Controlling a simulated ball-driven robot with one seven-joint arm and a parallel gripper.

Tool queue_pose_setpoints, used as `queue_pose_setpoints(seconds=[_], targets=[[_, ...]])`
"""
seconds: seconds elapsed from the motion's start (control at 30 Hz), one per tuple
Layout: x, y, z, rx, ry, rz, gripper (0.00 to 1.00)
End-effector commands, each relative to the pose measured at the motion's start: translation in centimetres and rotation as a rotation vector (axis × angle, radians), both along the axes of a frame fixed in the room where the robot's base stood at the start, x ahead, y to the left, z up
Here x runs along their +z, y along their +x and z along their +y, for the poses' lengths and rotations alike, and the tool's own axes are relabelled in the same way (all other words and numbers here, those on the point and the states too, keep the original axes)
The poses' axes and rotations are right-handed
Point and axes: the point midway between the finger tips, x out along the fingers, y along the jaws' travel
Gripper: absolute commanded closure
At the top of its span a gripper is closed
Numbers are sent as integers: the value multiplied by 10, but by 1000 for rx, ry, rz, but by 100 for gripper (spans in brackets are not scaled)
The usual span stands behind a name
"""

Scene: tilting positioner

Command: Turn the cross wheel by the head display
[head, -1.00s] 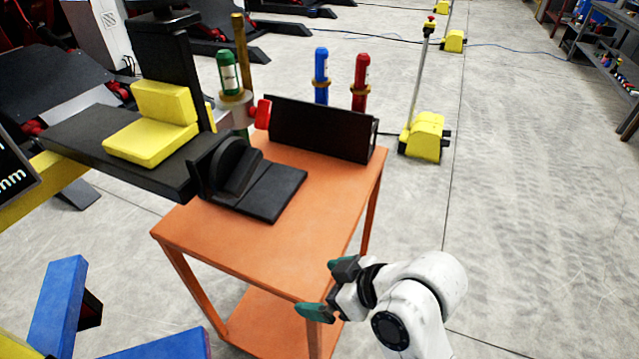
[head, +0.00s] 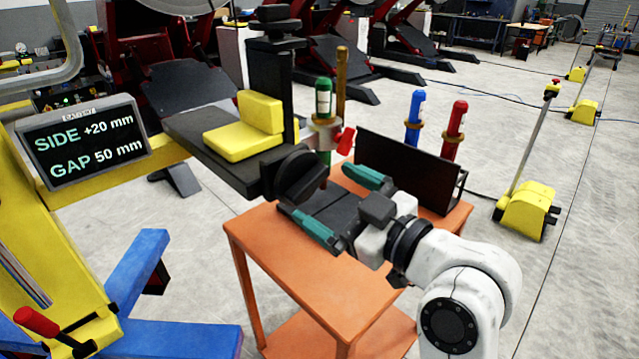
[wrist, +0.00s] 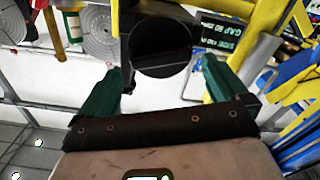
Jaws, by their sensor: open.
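The display (head: 83,142) on the left reads "SIDE +20 mm" and "GAP 50 mm"; it also shows, tilted, in the wrist view (wrist: 222,32). A round black wheel (head: 300,177) with a raised bar across its face sits at the end of the black beam. In the wrist view the wheel (wrist: 160,42) is ahead, between and beyond the fingertips. My gripper (head: 335,200) is open and empty, its green fingers pointing at the wheel. The fingers (wrist: 161,72) spread to either side of it, with no contact visible.
An orange table (head: 290,260) stands below, with a black upright panel (head: 408,172) on it. Yellow pads (head: 245,130) lie on the beam. Blue arms (head: 140,265) are lower left.

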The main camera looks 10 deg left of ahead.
Motion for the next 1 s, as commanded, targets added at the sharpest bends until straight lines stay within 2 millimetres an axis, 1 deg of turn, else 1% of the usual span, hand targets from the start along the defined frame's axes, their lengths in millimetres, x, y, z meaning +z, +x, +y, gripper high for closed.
queue_pose_setpoints(seconds=[0.03, 0.23, 0.37, 0.63, 1.0], targets=[[1, 5, 8, 3, 0, 1, 0], [0, 18, 24, 1, 0, 2, 0], [0, 21, 28, 1, 0, 2, 0], [-1, 22, 28, 0, 0, 1, 1], [-1, 21, 28, 0, 0, 1, 36]])
